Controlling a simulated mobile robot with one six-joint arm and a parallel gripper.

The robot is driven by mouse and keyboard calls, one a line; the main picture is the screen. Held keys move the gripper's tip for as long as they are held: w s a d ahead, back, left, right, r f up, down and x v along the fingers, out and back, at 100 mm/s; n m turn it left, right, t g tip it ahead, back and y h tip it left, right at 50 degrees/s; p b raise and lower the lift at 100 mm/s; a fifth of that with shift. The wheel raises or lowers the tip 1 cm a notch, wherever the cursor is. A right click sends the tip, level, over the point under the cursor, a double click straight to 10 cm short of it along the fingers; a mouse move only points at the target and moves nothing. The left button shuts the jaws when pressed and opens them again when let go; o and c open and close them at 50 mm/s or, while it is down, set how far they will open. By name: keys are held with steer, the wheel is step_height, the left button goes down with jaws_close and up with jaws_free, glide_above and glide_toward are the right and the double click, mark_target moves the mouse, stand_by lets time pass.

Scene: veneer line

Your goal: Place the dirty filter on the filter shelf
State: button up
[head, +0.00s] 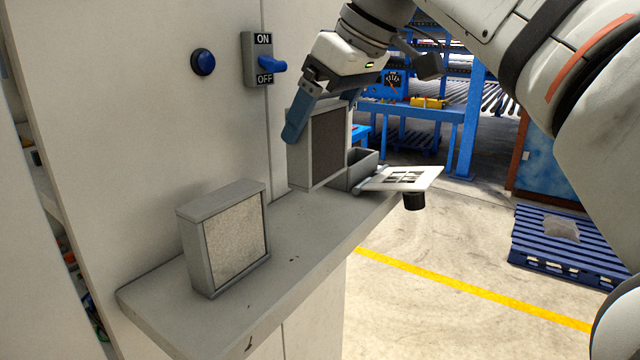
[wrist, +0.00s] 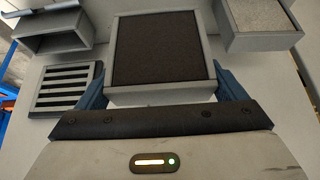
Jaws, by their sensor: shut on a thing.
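The dirty filter (head: 326,146), a grey-framed block with a dark brown face, is upright at the far part of the filter shelf (head: 300,255). My gripper (head: 322,115) is shut on it from above, with blue fingers on its two sides. In the wrist view the dirty filter (wrist: 160,50) sits between the fingers (wrist: 165,92). Its base looks at or very near the shelf top; I cannot tell whether it touches. A second filter with a pale face (head: 236,240) stands upright on the near part of the shelf, apart from the gripper. It also shows in the wrist view (wrist: 262,18).
An ON/OFF switch (head: 262,62) and blue button (head: 203,62) are on the wall behind. The shelf between the two filters is clear. A blue pallet (head: 570,245) lies on the floor.

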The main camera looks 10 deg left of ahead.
mark_target(332, 156)
step_height(332, 156, down, 3)
steer(key=shift+r, duration=0.1)
steer(key=shift+w+d+f, duration=0.15)
steer(key=shift+w+f, duration=0.15)
steer(key=shift+f, duration=2.15)
steer(key=shift+f+b, duration=0.2)
steer(key=shift+b, duration=0.15)
steer(key=o, duration=0.7)
steer(key=shift+r, duration=0.15)
